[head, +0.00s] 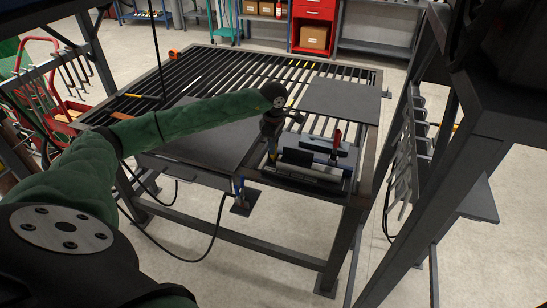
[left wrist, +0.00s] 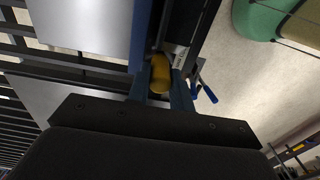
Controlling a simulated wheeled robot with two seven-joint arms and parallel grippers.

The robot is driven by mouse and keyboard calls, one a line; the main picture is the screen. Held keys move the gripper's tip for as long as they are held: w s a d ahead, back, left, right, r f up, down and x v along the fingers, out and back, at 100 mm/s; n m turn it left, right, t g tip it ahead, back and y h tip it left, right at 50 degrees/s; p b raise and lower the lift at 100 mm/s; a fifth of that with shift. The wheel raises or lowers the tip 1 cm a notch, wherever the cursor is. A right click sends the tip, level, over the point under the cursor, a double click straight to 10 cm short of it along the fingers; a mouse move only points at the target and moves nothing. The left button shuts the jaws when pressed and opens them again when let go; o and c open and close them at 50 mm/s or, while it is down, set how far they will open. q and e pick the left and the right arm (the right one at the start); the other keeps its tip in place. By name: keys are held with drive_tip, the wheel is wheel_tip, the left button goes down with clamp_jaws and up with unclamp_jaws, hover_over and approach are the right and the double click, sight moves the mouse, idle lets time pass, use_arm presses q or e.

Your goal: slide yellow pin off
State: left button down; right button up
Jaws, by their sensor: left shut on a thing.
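The yellow pin (left wrist: 160,72) shows in the left wrist view as a short, rounded yellow cylinder between two blue fingers. My left gripper (left wrist: 161,88) is shut on it. In the head view my left gripper (head: 271,156) points down at the left end of the open bay in the slatted table's front. The pin is too small and covered there to make out clearly. What the pin sits on is mostly hidden by the fingers. My right gripper is in neither view.
The slatted table (head: 215,75) carries a large grey plate (head: 205,135) on the left and a smaller plate (head: 340,100) on the right. A red-handled tool (head: 336,143) stands in the bay, right of my gripper. Dark frame posts rise at the right. A cable hangs below the table.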

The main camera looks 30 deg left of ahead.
use_arm(q)
drive_tip(key=shift+r, duration=1.3)
